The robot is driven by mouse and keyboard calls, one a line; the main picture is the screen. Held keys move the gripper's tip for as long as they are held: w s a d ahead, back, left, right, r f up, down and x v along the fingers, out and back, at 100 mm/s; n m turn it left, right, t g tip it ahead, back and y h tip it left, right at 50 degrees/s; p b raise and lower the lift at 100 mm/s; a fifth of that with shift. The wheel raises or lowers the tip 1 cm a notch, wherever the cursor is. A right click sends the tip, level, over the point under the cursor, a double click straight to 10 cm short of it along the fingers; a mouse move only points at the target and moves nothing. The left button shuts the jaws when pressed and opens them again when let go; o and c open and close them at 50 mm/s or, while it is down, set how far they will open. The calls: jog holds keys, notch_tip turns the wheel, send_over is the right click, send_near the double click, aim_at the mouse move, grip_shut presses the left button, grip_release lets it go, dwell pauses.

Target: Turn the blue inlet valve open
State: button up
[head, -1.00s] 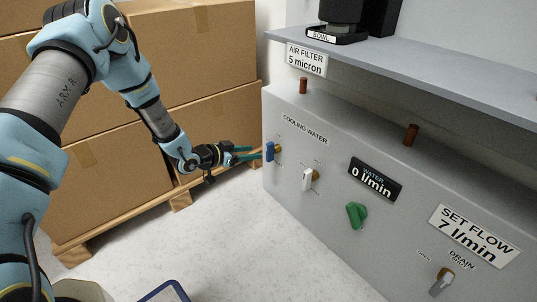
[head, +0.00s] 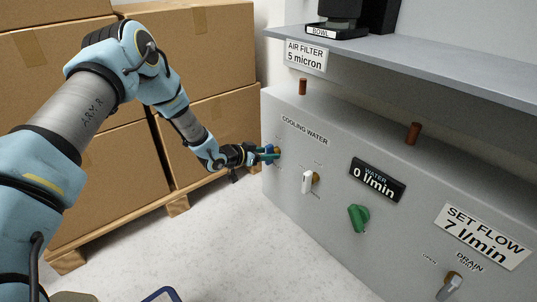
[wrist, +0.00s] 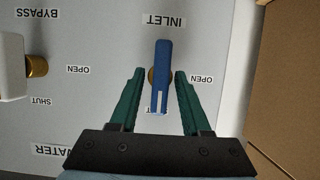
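The blue inlet valve handle (wrist: 162,75) sits on a brass stem on the grey panel, under the INLET label. It runs straight up and down in the wrist view, with its far end over the label near my gripper's palm. My gripper (wrist: 158,76) is open, with one green finger on each side of the handle. A gap shows on the left; the right finger is closer to the handle, and I cannot tell whether it touches. In the head view my gripper (head: 268,153) is at the panel's left end, partly hiding the blue handle (head: 270,149).
The white bypass handle (head: 307,182) is just right of the inlet. A green knob (head: 358,217), a display reading 0 l/min (head: 377,180) and a grey drain handle (head: 449,287) are farther right. Stacked cardboard boxes (head: 100,180) stand behind my arm.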

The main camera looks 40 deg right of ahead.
grip_shut()
jog(key=shift+w, duration=0.1)
dwell(0.5)
jog(key=n+g+p, duration=0.1)
jog(key=n, duration=0.1)
jog(key=shift+w+n+g, duration=0.15)
jog(key=shift+n+g, duration=0.15)
jog(key=shift+g, duration=0.1)
jog(key=n+g, duration=0.2)
jog(key=n, duration=0.1)
jog(key=shift+w+f+b, duration=0.1)
jog(key=shift+f+b, duration=0.15)
jog(key=shift+b, duration=0.05)
jog(key=n, duration=0.1)
jog(key=n+g+h+b, duration=0.1)
jog(key=n+g+b, duration=0.1)
jog(key=n, duration=0.1)
jog(key=shift+f, duration=0.25)
jog(key=shift+w+n+g+h+b, duration=0.1)
jog(key=shift+n+g+h+b, duration=0.6)
jog(key=shift+n+b, duration=0.85)
jog(key=shift+n, duration=0.45)
jog(key=shift+o, duration=0.7)
grip_release()
jog(key=shift+r, duration=0.1)
